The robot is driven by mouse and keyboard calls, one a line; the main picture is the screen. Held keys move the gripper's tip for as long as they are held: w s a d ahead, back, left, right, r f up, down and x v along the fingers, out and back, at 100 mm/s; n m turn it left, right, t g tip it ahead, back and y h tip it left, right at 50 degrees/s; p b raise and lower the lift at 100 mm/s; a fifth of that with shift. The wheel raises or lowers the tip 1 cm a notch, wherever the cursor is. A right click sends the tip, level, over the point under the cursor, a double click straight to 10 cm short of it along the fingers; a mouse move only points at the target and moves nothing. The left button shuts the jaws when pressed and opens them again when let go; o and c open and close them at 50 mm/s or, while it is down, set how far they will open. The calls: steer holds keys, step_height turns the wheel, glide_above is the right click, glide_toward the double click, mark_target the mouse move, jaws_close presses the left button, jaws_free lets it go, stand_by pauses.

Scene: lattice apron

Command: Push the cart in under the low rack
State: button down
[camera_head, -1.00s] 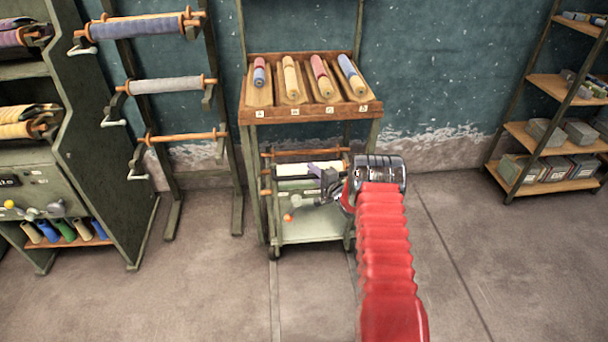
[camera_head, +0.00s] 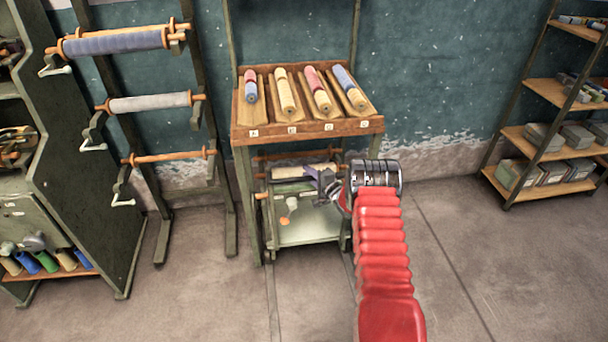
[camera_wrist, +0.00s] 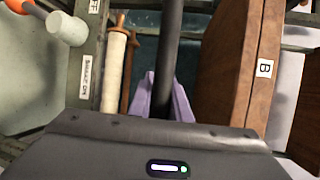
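The cart (camera_head: 310,232) is a small green-grey trolley with a flat lower deck and a pale roll near its top. It stands between the legs of the low rack, largely beneath the slanted wooden top (camera_head: 300,130). My gripper (camera_head: 318,177) reaches in from the right at the cart's top, just below the rack's front board. In the wrist view, its lavender fingers (camera_wrist: 166,98) close on both sides of a dark bar (camera_wrist: 180,40), apparently the cart's handle. The cart's pale roll (camera_wrist: 115,70) is left of the bar; the rack's board, labelled B (camera_wrist: 265,68), is close on the right.
A white knob on an orange-tipped part (camera_wrist: 68,28) juts out near the cart. A roll stand (camera_head: 150,105) and dark green cabinet (camera_head: 90,180) are at left. An open shelf with grey boxes (camera_head: 545,160) is at right. The floor in front is clear.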

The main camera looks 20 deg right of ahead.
steer(key=shift+s+d+f, duration=0.1)
steer(key=shift+d+f, duration=0.15)
steer(key=shift+d, duration=0.05)
steer(key=c, duration=1.8)
jaws_free()
steer(key=shift+c, duration=0.2)
steer(key=shift+o, duration=1)
steer(key=shift+w+a+r, duration=0.15)
steer(key=shift+w+a, duration=0.05)
steer(key=shift+a, duration=0.05)
steer(key=v, duration=1.3)
steer(key=shift+s, duration=0.4)
steer(key=shift+d+r, duration=0.1)
